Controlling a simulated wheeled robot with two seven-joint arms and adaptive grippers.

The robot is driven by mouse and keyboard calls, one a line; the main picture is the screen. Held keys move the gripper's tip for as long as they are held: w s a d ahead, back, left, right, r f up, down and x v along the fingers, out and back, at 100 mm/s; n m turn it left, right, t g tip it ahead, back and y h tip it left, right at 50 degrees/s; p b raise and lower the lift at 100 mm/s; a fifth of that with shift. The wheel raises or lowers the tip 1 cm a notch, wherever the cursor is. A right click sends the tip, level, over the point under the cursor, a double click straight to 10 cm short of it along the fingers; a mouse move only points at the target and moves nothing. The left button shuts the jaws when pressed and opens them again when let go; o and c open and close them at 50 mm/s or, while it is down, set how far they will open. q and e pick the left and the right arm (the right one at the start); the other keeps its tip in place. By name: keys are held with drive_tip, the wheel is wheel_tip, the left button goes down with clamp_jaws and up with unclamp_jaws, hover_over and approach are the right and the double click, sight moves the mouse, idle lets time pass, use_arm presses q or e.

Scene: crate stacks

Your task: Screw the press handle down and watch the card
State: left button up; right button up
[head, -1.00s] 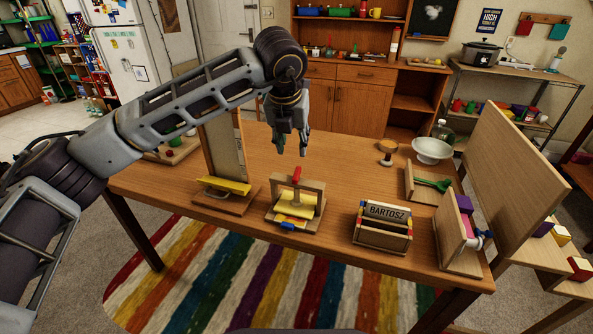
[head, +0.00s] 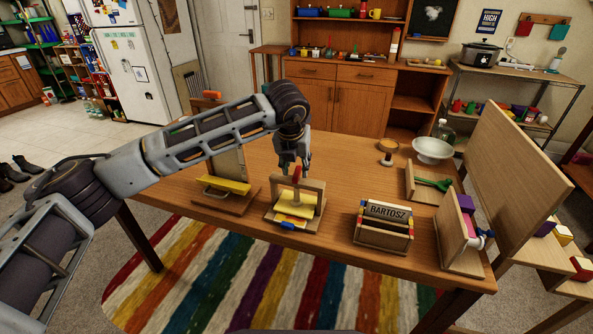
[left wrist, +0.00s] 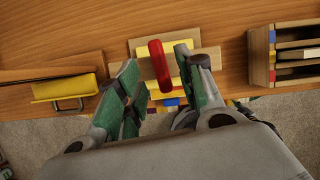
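The press (head: 319,190) is a small wooden frame on a base near the table's front edge. Its red handle (head: 297,173) stands at the top, and a yellow plate (head: 301,209) sits inside the frame. Blue and red bits show at the base's front; I cannot make out the card clearly. My left gripper (head: 292,166) is just above the handle, pointing down. In the left wrist view, its green-padded fingers are apart, with the red handle (left wrist: 160,64) showing between them; contact cannot be seen. My right gripper is out of view.
Left of the press stands a wooden stand with a yellow bar (head: 226,185) and a tall back panel. Right of it is a wooden holder marked BARTOSZ (head: 383,239). A white bowl (head: 432,151) and a small knobbed stand are farther back. Tabletop between them is clear.

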use_arm(q)
drive_tip(key=shift+x, duration=1.4)
clamp_jaws()
